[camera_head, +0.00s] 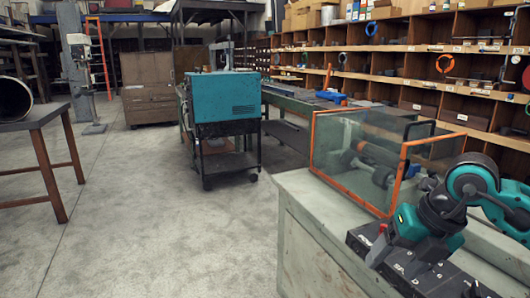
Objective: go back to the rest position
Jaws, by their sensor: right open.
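My right arm comes in from the right edge, teal and black. Its gripper (380,250) is low at the right, over the grey cabinet top, pointing down and left. It is open and I see nothing between its fingers. The fingers are small and partly hidden against the dark thing below. My left gripper is not in view. A dark pipe end (14,99), with a round open mouth, lies on a table at the left edge, cut off by the frame; it is far from my right gripper.
A grey cabinet (300,218) carries a glass box with an orange frame (345,190) beside my right arm. A dark lettered block (405,270) lies below the gripper. A teal wheeled machine (223,100) stands further back. Shelves line the back right. The concrete floor (150,220) is clear.

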